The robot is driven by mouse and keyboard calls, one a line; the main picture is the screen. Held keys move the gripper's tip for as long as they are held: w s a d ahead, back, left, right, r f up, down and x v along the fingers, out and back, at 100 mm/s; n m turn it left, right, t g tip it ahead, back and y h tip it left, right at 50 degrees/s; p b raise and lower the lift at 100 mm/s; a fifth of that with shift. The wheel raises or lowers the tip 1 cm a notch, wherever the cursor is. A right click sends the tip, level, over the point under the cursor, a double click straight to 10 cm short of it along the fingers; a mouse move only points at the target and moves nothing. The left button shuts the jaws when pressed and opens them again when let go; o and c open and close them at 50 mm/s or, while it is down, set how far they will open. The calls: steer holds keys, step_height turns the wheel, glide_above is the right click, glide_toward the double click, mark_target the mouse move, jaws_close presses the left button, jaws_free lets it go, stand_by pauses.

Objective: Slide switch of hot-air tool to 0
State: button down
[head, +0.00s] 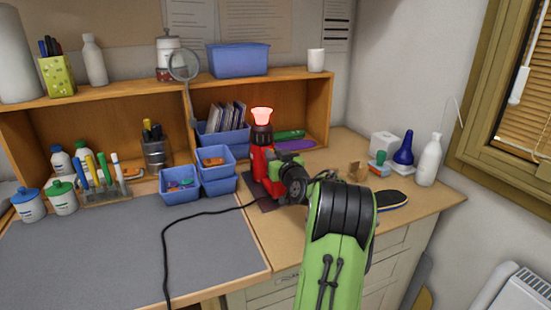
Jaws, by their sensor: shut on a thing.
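The red and black hot-air tool (257,164) stands upright on a dark base plate in front of the shelf, with its nozzle pointing up. Its nozzle tip (262,116) glows pinkish red. My green arm reaches in from the lower right, and my gripper (277,178) is shut on the right side of the hot-air tool's body. The fingertips are mostly hidden by my own wrist and the tool. The tool's switch is hidden or too small to make out, so its position cannot be told.
A black cable (188,214) runs from the tool across the grey mat (100,258). Blue bins (182,198) stand close to the tool's left. An insole (391,202) lies to the right, near a white bottle (429,162). The mat's middle is clear.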

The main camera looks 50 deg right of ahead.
steer(key=c, duration=1.1)
jaws_free()
steer(key=b+v, duration=0.2)
steer(key=v, duration=1.4)
steer(key=shift+w, duration=0.1)
